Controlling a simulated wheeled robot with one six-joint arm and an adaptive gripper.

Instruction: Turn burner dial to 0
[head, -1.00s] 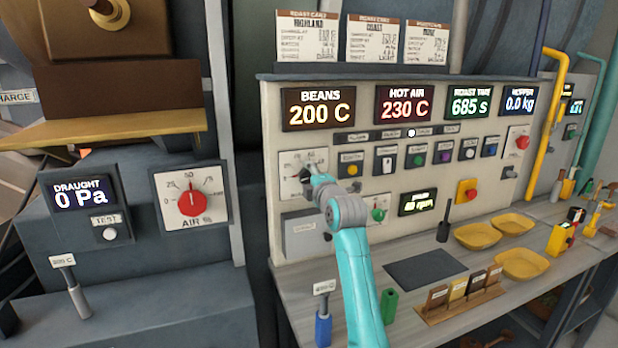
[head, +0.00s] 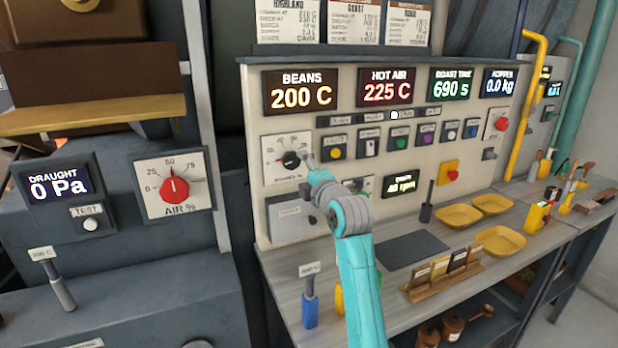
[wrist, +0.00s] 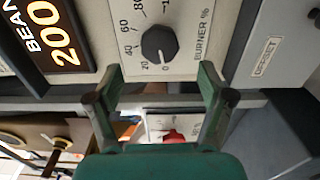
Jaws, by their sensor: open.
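The burner dial (head: 291,159) is a dark round knob on a white plate on the panel, below the BEANS display. In the wrist view, the dial (wrist: 159,43) sits ahead of my gripper, its scale rotated in the picture. A small light mark on its lower edge appears to face the 0, but it is too small to be sure. My gripper (wrist: 160,74) is open and empty, its two fingers apart, with the dial beyond the tips and not between them. In the head view, my gripper (head: 308,172) is just right of and below the dial.
The displays read BEANS 200 C and HOT AIR 225 C. A red air dial (head: 174,188) is on the left cabinet. Coloured buttons run along the panel right of the dial. The counter below holds yellow trays (head: 459,217) and a blue-handled tool (head: 310,310).

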